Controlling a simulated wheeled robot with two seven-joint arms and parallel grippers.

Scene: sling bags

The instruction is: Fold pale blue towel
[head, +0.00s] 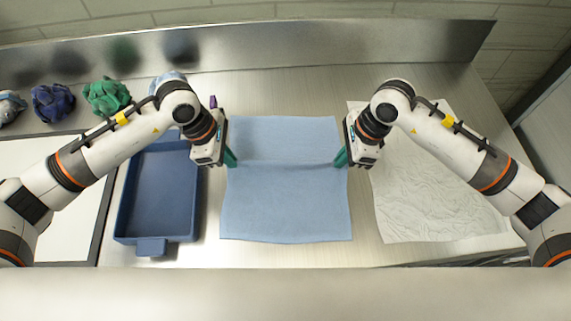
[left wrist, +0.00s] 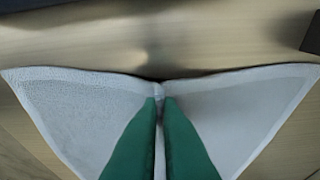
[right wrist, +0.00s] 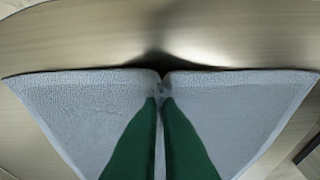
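The pale blue towel (head: 286,205) lies spread on the table in the middle of the head view, with a raised crease running across it between my grippers. My left gripper (head: 232,160) is at the towel's left edge, and my right gripper (head: 341,160) is at its right edge. In the left wrist view the green fingertips (left wrist: 160,98) are shut on a pinch of the towel's edge (left wrist: 85,105). In the right wrist view the fingertips (right wrist: 160,98) are likewise shut on a pinch of the towel's edge (right wrist: 85,105).
A blue tray (head: 160,195) stands left of the towel. A crumpled white cloth (head: 425,205) lies to the right, under my right arm. Crumpled green (head: 106,95) and dark blue (head: 53,102) cloths sit at the back left. A metal backsplash (head: 300,45) runs along the back.

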